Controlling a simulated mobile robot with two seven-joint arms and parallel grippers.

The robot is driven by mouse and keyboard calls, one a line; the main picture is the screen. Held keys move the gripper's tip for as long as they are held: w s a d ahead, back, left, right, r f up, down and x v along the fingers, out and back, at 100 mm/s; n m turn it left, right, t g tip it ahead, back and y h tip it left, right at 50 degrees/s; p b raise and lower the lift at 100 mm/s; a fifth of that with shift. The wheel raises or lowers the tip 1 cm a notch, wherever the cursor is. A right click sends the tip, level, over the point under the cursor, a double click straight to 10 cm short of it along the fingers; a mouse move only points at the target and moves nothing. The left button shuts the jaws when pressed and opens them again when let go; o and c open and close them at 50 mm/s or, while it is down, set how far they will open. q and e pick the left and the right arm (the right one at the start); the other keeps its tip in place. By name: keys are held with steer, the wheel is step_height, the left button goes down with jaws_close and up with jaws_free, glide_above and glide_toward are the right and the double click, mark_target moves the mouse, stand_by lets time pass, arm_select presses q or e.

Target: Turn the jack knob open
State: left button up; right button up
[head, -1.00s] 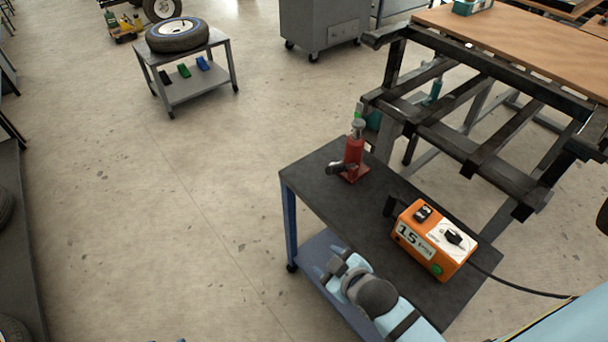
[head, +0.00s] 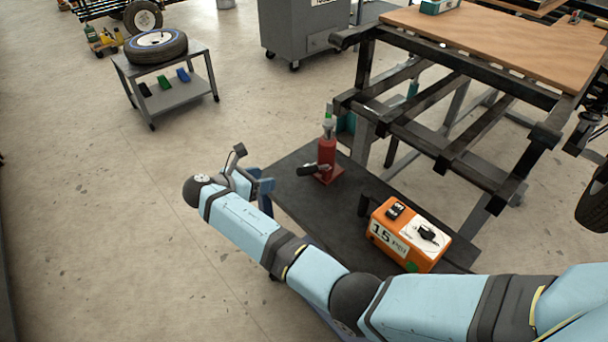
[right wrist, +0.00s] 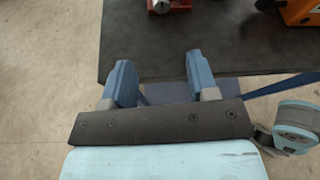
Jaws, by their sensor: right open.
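A red bottle jack (head: 327,158) stands upright on the dark top of a cart, with a green and silver top. A black part (head: 308,169) sticks out low on its left side; I cannot tell the knob's exact setting. In the right wrist view only the jack's red base (right wrist: 181,5) and a metal part show at the top edge. My right gripper (head: 266,186) is left of the jack, at the cart's left edge, apart from it. In the right wrist view its blue fingers (right wrist: 158,62) are spread and empty. My left gripper is not in view.
An orange box (head: 408,236) marked 15 sits on the cart top (head: 345,215), right of the jack. A black metal frame table (head: 450,110) stands close behind the cart. A low cart with a tire (head: 155,46) is far left. Floor to the left is clear.

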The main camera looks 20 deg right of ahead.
steer(key=b+x, duration=0.2)
steer(key=x, duration=1.1)
steer(key=shift+s+d, duration=0.15)
steer(key=shift+d, duration=0.2)
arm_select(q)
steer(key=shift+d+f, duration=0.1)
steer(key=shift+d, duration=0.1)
